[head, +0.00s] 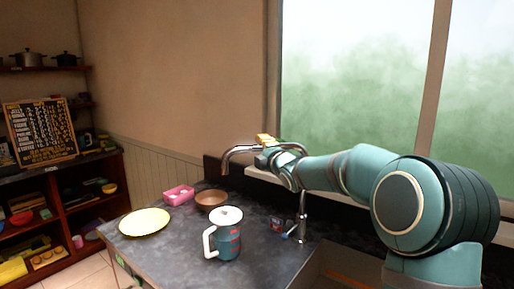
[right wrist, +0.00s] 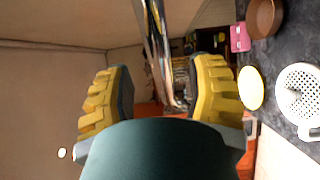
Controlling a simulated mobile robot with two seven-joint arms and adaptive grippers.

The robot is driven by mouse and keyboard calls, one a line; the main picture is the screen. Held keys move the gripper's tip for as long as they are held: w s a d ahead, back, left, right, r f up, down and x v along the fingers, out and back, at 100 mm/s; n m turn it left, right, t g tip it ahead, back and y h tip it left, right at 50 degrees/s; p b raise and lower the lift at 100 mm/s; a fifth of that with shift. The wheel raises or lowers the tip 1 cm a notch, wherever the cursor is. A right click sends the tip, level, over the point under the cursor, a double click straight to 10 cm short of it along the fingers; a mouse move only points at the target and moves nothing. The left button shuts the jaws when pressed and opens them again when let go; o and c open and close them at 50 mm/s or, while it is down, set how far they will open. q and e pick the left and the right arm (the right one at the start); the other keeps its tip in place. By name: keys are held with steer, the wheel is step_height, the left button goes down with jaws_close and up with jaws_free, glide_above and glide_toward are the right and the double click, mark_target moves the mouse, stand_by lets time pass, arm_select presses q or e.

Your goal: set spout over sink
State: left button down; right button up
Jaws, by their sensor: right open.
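The chrome faucet has an upright post (head: 302,215) at the counter's back edge. Its curved spout (head: 236,150) reaches left over the counter in the head view. My right gripper (head: 265,140) is at the spout, partly in front of it. In the right wrist view the two yellow fingers are apart, and the chrome spout (right wrist: 156,40) runs between them. I cannot tell whether either finger touches it. The sink cannot be clearly made out. My left gripper is not in view.
On the dark counter (head: 180,245) stand a white-lidded blue pitcher (head: 227,243), a brown bowl (head: 210,199), a pink container (head: 178,194) and a yellow plate (head: 145,222). A small can (head: 278,224) stands near the faucet post. A window (head: 355,80) is behind my right arm.

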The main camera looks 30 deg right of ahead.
mark_target(259, 149)
steer(key=shift+w+d, duration=0.2)
steer(key=shift+w, duration=1.55)
jaws_close()
